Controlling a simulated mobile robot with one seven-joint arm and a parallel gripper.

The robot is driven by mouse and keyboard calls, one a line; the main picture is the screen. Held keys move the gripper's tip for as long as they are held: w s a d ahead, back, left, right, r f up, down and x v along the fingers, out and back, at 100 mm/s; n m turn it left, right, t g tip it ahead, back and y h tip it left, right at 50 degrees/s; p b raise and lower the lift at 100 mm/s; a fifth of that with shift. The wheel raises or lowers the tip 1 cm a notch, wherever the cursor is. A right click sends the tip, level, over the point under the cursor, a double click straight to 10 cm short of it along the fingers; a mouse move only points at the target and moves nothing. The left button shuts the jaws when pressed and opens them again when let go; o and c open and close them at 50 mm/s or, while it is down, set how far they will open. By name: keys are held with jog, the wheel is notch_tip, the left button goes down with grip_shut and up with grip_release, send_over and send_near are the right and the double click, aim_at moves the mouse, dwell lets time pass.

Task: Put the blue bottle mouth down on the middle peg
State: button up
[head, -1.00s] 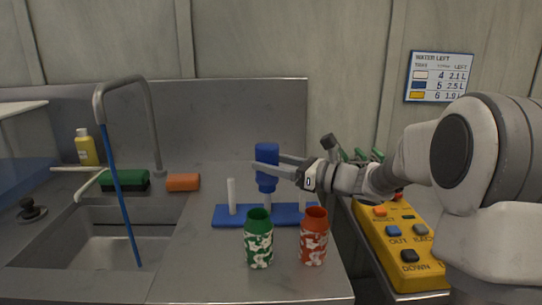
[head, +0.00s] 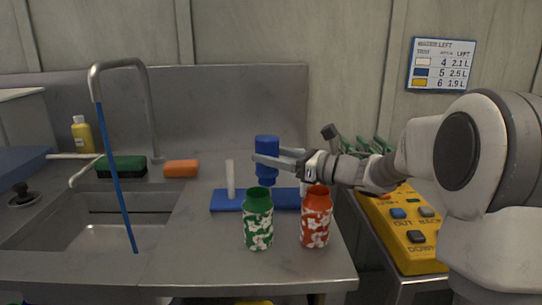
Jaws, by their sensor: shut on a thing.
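The blue bottle (head: 267,146) is upside down, its narrower neck pointing down, above the blue peg rack (head: 228,199). My gripper (head: 268,160) is shut on the bottle, reaching in from the right. A white peg (head: 230,175) stands bare at the rack's left end. The middle peg is hidden behind the bottle and the green patterned container, so I cannot tell whether the bottle's mouth is around it. The right peg is mostly hidden by my gripper and the orange container.
A green container (head: 258,222) and an orange container (head: 315,220) stand open in front of the rack. A sink (head: 100,235) with a tap (head: 150,110) is at left. An orange sponge (head: 181,168) lies behind. A yellow control box (head: 400,235) is at right.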

jog(key=shift+f+b, duration=0.3)
jog(key=shift+b, duration=0.15)
jog(key=o, duration=1.3)
jog(key=shift+d, duration=0.1)
jog(key=p+v, duration=0.2)
jog(key=v, duration=1.5)
jog(key=shift+s+d, duration=0.1)
jog(key=shift+d, duration=0.05)
